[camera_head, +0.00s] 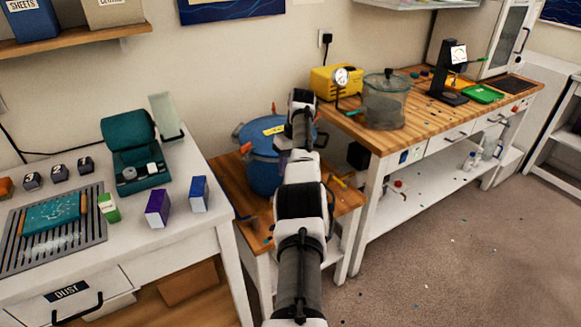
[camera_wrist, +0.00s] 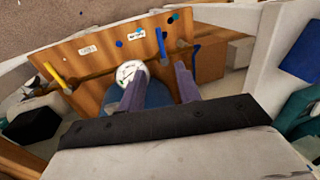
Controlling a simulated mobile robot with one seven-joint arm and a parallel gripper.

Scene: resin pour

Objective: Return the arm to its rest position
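My arm reaches forward over the small wooden-topped stand (camera_head: 345,200) in the head view. My gripper (camera_wrist: 160,72) shows in the wrist view with its two purple-grey fingers apart and nothing visible held between them. In the head view the gripper is mostly hidden by my arm. A blue pot (camera_head: 262,175) with a yellow label stands on the stand, partly behind my arm. In the wrist view the pot (camera_wrist: 156,96) lies beyond the fingers, with a white round dial (camera_wrist: 128,72) beside the left finger. I cannot tell whether the fingers touch the pot.
A white workbench (camera_head: 185,240) at left holds a teal machine (camera_head: 135,150), small boxes and a grated tray. A wooden-topped bench (camera_head: 420,125) at right holds a clear chamber (camera_head: 386,100) and a yellow pump (camera_head: 335,82). Carpet at right is mostly open.

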